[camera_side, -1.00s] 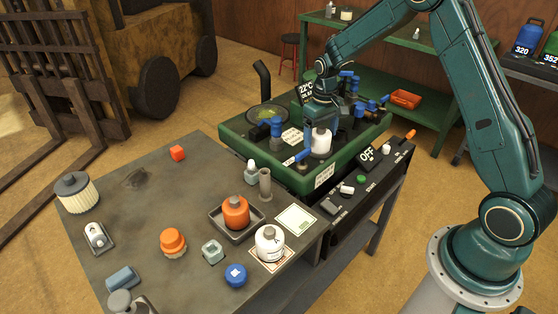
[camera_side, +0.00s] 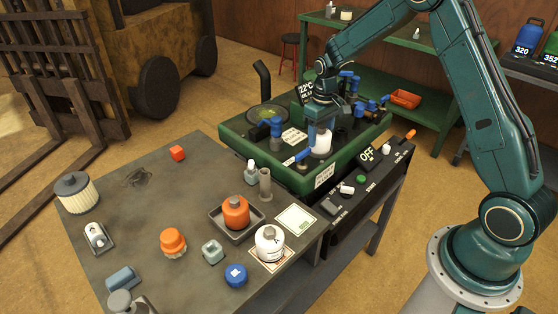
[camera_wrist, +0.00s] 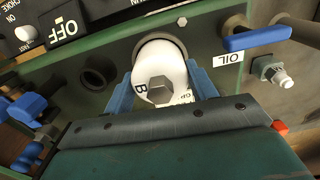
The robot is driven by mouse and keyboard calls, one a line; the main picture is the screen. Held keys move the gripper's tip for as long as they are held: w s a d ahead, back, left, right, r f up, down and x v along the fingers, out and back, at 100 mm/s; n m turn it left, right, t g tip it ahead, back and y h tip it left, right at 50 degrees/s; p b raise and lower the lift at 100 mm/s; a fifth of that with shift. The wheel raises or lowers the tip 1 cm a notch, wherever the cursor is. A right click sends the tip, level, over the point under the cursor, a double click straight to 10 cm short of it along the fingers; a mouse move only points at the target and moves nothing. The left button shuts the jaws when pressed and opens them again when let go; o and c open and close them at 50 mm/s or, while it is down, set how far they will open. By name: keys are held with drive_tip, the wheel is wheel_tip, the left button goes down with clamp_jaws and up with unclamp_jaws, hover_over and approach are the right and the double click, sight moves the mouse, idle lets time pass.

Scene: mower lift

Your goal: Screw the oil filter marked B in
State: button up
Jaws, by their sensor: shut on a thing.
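The white oil filter marked B (camera_wrist: 164,80) is between the two blue fingers of my gripper (camera_wrist: 163,92) in the wrist view. Its letter B and grey hex end face the camera. Its far end sits at a round dark collar in the green housing (camera_wrist: 205,35); the thread is hidden.
A blue lever (camera_wrist: 258,38) and an OIL tag (camera_wrist: 235,58) are close beside the filter. Blue valves (camera_side: 275,127) stand around it. The grey bench (camera_side: 130,200) holds another white filter (camera_side: 269,243), an orange filter (camera_side: 236,211) in a tray and several small parts.

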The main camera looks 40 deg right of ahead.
drive_tip(key=shift+m, duration=0.9)
drive_tip(key=shift+c, duration=1.1)
drive_tip(key=o, duration=1.3)
drive_tip(key=shift+o, duration=0.2)
drive_tip(key=shift+r, duration=4)
